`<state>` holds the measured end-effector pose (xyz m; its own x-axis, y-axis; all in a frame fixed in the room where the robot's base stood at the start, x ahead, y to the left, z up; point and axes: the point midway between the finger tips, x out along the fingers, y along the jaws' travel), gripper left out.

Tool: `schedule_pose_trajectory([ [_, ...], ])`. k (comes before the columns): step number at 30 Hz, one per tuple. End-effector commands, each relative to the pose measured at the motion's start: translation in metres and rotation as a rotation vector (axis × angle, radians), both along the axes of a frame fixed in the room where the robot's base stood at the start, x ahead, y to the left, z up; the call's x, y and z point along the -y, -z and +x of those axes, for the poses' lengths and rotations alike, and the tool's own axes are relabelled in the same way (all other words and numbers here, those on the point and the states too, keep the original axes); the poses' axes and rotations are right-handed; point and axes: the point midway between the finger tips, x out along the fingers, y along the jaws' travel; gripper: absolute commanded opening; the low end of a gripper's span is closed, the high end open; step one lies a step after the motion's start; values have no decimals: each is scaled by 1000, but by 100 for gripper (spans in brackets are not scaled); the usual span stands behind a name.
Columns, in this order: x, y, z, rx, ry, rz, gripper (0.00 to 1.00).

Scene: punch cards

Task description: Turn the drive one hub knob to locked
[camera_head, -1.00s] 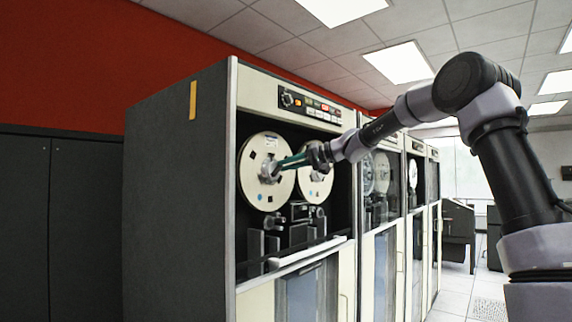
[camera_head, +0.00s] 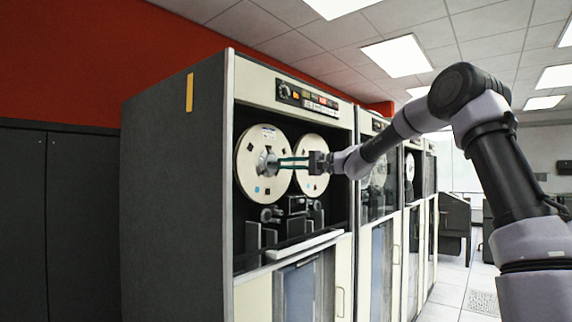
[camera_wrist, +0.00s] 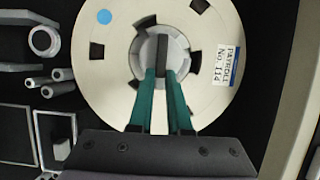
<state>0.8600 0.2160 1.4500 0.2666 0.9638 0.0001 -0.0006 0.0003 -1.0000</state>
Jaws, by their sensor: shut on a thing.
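The left tape reel (camera_head: 249,148), pale with a blue dot, is mounted on the drive nearest me. Its grey hub knob (camera_head: 265,165) is at the reel's centre. In the wrist view the knob is a grey disc with a dark raised bar (camera_wrist: 159,48), standing near upright in the picture. My gripper (camera_head: 275,163) reaches in from the right, its green fingers at the hub. In the wrist view the fingers (camera_wrist: 164,72) are shut on the knob's bar, one on each side. The fingertips partly hide the hub's lower part. A label reading "PAYROLL" is on the reel (camera_wrist: 210,100).
A second reel (camera_head: 311,165) sits just right, behind my gripper. Rollers and tape guides (camera_head: 290,212) lie below the reels. The cabinet's pale frame (camera_wrist: 291,120) stands close at the right in the wrist view. More drives (camera_head: 383,220) stand in a row beyond.

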Motion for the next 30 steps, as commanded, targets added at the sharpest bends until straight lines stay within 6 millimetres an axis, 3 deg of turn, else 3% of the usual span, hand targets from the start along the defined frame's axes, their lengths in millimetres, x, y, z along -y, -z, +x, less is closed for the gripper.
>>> schedule_pose_trajectory([
  [14,0,1,0,-13,1,9,0],
  [15,0,1,0,-12,1,9,20],
  [17,0,1,0,-12,1,9,43],
  [18,0,1,0,-12,1,9,46],
  [30,9,1,-1,-11,3,7,46],
])
